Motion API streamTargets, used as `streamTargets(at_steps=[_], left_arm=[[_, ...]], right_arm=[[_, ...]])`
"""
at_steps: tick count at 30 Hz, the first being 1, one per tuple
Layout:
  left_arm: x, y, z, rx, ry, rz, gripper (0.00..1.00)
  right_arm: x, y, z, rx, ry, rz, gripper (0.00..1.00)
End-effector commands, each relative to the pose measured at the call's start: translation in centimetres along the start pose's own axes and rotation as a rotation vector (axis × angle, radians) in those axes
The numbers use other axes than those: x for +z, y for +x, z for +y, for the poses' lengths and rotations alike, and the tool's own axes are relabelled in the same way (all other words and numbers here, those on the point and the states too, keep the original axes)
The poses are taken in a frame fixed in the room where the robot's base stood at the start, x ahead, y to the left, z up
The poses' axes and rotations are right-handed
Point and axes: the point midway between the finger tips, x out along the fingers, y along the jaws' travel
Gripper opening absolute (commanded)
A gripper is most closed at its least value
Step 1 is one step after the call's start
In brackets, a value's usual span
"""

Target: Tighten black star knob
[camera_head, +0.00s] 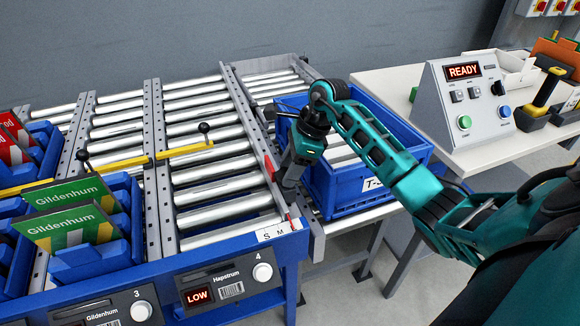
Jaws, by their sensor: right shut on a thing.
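My right gripper (289,186) points down at the side rail (262,146) on the right of the roller lanes. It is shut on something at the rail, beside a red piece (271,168). No black star knob shows clearly; the thing between the jaws is hidden by the gripper and appears to be the knob. A white scale plate (278,231) marked with S and M lies at the rail's near end, its last letter partly covered. My left gripper is not in view.
A blue crate (345,187) stands close to the right of my gripper. Yellow bars with black ball handles (204,128) cross lanes at left. Blue bins with green Gildenhum boxes (66,229) are further left. A READY control box (465,100) stands on the right table.

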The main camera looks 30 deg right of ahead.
Motion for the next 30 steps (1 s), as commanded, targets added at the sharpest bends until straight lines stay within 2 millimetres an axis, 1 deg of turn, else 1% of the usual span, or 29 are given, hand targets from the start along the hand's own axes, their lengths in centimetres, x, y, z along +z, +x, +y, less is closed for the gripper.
streamTargets(at_steps=[5,11,30], left_arm=[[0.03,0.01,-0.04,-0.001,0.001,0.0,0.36],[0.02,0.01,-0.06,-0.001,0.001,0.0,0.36],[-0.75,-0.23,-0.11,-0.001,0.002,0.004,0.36]], right_arm=[[-0.09,-0.09,0.03,-0.022,0.048,0.003,0.19],[-0.14,-0.14,0.17,-0.073,0.167,0.005,0.19],[0.3,0.01,0.72,-0.301,0.716,0.0,0.19]])
